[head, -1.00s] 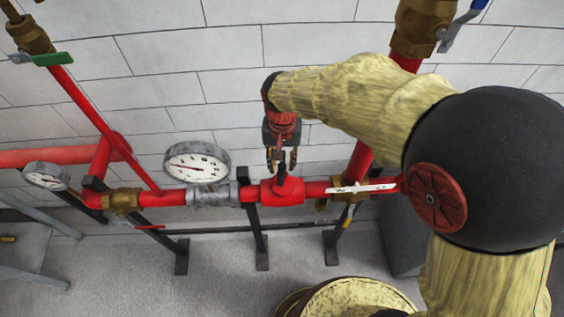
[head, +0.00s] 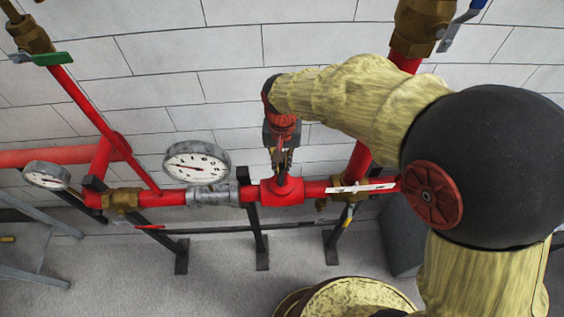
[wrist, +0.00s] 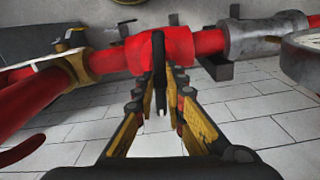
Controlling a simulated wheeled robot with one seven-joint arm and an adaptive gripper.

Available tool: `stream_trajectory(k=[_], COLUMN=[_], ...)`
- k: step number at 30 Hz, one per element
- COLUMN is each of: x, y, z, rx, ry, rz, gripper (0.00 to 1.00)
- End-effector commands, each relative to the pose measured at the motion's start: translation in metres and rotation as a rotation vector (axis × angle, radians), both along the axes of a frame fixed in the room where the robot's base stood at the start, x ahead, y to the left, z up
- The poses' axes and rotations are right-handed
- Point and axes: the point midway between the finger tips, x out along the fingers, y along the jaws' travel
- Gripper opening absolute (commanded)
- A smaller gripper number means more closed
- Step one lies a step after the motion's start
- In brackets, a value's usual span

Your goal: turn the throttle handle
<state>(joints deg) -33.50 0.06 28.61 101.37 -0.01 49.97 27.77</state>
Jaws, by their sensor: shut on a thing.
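The throttle is a red valve body (head: 282,191) in the red horizontal pipe, right of the large gauge. In the wrist view the valve body (wrist: 160,50) is at top centre. Its small dark upright handle (wrist: 172,78) stands between my fingers. My gripper (head: 281,165) points down at the valve from above in the head view and is shut on the handle. The fingers with yellowish inner pads (wrist: 168,82) show in the wrist view. In the head view the fingers mostly hide the handle.
A large round gauge (head: 197,162) is close on the left, with a smaller gauge (head: 46,175) further left. A labelled white lever (head: 360,187) lies right of the throttle. Black stands (head: 261,240) hold the pipe. A tiled wall (head: 300,40) is behind.

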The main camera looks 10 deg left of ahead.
Motion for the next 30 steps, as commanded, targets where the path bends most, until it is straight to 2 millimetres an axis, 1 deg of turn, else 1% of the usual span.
stream_trajectory(k=[8, 14, 30], x=[0.0001, 0.0002, 0.0005], y=[0.0001, 0.0002, 0.0003], z=[0.0002, 0.0004, 0.0008], rx=[0.000, 0.000, 0.000], ry=[0.000, -0.001, -0.001], rz=[0.006, 0.064, 0.443], gripper=[0.00, 0.00, 0.00])
